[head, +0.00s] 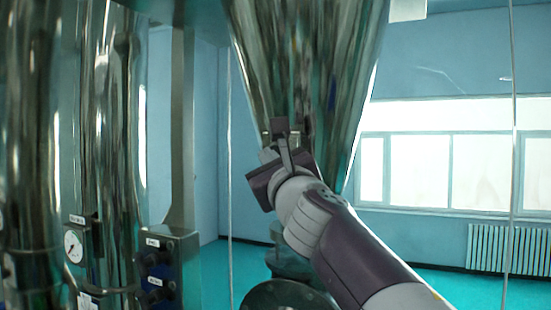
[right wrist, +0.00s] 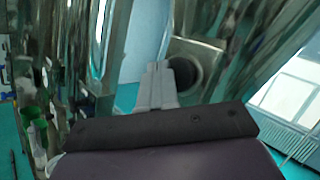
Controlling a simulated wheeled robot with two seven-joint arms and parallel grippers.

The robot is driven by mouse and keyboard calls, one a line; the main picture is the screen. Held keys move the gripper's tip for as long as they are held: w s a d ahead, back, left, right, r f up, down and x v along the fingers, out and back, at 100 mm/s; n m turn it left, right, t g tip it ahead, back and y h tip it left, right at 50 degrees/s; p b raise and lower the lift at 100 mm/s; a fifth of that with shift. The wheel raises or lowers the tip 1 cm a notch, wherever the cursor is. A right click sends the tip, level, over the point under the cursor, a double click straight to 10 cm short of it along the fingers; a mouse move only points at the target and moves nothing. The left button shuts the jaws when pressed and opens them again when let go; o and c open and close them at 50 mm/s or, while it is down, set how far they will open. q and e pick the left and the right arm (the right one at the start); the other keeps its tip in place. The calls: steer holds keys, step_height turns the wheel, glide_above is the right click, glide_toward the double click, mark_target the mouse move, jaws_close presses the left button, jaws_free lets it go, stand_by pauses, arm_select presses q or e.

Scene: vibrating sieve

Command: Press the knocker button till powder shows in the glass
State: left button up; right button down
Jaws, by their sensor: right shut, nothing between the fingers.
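The tall shiny metal cone (head: 310,60) hangs in the upper middle of the head view. My right gripper (head: 281,135) reaches up in front of its lower part, with its fingers shut and empty. In the right wrist view the shut fingers (right wrist: 158,68) point at a square metal plate (right wrist: 208,54) with a dark round disc (right wrist: 185,72), which looks like the knocker button. The fingertips overlap the disc's left side; I cannot tell whether they touch it. I cannot make out the glass or any powder clearly. My left gripper is out of view.
A pressure gauge (head: 73,246) and a dark control box (head: 160,270) sit by shiny metal columns (head: 110,130) at the left. A dark round flange (head: 287,296) is below the cone. Windows (head: 450,165) and a radiator (head: 505,248) are at the far right wall, with open floor before them.

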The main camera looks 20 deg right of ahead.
steer(key=shift+w+d, duration=0.1)
steer(key=shift+w, duration=0.05)
steer(key=shift+w+d, duration=0.2)
stand_by(0.3)
steer(key=shift+w+d+r+p, duration=0.1)
steer(key=shift+w+d+p, duration=0.25)
steer(key=shift+w+d, duration=0.25)
stand_by(1.5)
steer(key=shift+s+a, duration=0.1)
stand_by(0.4)
steer(key=shift+s+a+f+b, duration=0.2)
steer(key=shift+s+a+b, duration=0.15)
steer(key=shift+s+a, duration=0.25)
